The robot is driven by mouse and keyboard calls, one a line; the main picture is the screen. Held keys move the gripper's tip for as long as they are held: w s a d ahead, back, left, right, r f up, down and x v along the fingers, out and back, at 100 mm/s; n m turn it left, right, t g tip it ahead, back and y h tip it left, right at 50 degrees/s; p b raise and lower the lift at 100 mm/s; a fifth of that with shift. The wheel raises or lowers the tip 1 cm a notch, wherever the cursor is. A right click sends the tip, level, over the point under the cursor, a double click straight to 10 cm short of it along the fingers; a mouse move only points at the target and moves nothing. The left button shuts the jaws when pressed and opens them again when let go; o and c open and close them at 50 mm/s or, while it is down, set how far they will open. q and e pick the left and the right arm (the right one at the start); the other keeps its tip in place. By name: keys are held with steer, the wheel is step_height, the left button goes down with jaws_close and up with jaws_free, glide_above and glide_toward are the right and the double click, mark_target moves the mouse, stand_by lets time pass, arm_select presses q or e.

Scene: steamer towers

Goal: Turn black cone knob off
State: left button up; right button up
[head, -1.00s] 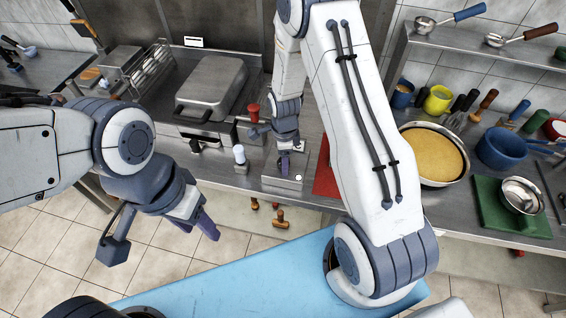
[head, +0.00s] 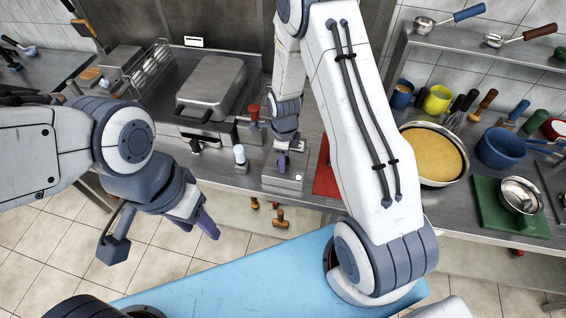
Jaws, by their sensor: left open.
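My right gripper (head: 282,166) points down over a small metal control box (head: 270,181) at the front edge of the steel counter. Its purple fingertips are at or just above the box top. I cannot tell whether they touch it or grip anything. The black cone knob cannot be made out; the gripper may hide it. A small pale round part (head: 298,177) shows on the box, right of the fingertips. My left gripper (head: 198,225) is open and empty in the air, in front of the counter and over the tiled floor.
A metal press (head: 213,85) with a red-topped handle (head: 254,113) stands left of the box. A white-topped bottle-like item (head: 239,155) is close by. A red board (head: 325,170) lies to the right, with a pan (head: 465,158) of yellow food beyond my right arm.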

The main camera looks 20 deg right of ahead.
jaws_close()
steer(key=n, duration=0.6)
steer(key=o, duration=0.6)
jaws_free()
steer(key=m, duration=0.5)
steer(key=shift+m, duration=0.4)
